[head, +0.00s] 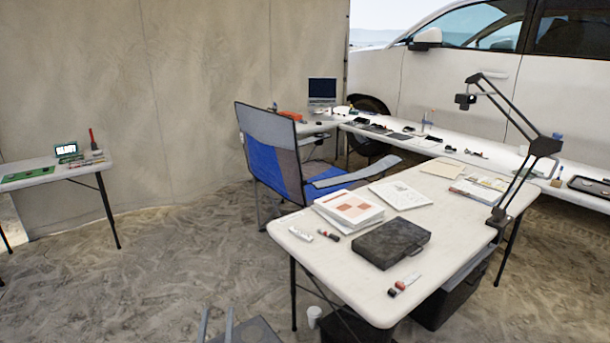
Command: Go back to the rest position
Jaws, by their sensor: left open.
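My left gripper (216,309) shows at the bottom edge of the head view, left of centre. Its two grey fingers point up in the picture and stand apart, with nothing between them. It is over the sandy ground, left of the near white table (262,232) and clear of it. The rest of that arm is cut off by the frame edge. My right gripper is not in view.
The near table holds a dark case (391,243), a stack of papers (348,208) and markers. A blue folding chair (270,165) stands behind it. A small table (50,175) is at left. Black boxes and a white cup (314,317) are below. Open sand (150,265) lies left.

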